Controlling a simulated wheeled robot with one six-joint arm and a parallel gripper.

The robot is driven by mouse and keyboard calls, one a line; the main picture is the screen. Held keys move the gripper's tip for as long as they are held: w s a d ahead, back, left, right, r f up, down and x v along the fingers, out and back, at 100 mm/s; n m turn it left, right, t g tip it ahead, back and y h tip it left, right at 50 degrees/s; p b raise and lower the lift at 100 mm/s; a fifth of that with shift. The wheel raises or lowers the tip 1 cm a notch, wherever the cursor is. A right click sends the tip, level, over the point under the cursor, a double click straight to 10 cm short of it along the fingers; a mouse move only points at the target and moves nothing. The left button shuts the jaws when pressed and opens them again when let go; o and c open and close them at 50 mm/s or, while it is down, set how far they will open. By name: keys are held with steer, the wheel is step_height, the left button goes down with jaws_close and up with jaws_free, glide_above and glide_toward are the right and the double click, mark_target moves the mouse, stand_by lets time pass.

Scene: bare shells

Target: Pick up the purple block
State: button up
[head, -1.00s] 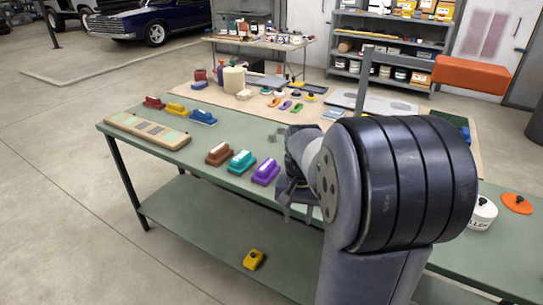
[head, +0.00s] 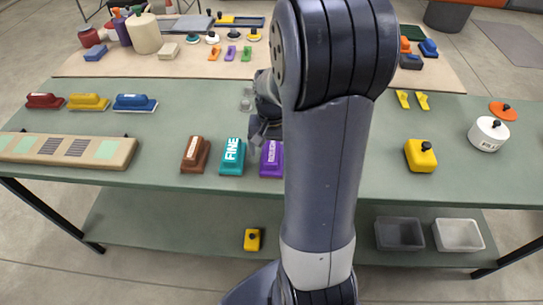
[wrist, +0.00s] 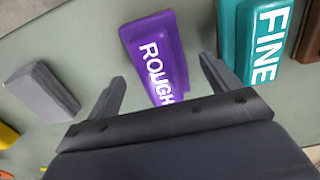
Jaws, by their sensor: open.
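The purple block (head: 271,159), lettered "ROUGH", lies on the green table at the right end of a row, partly hidden by my arm in the head view. In the wrist view the purple block (wrist: 153,42) shows large ahead of my gripper (wrist: 163,74). The gripper is open, with its two fingers apart on either side of the block's near end, and nothing is held. How high the fingers are above the table is hard to tell. In the head view the gripper (head: 263,131) is just behind the block, half hidden by my arm.
The teal "FINE" block (head: 232,156) lies close left of the purple one, then a brown block (head: 194,154). A grey block (wrist: 42,92) is on the other side in the wrist view. A yellow block (head: 420,155) and white pot (head: 488,134) stand right.

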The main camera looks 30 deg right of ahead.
steer(key=shift+f, duration=1.4)
steer(key=shift+c, duration=0.4)
steer(key=c, duration=1)
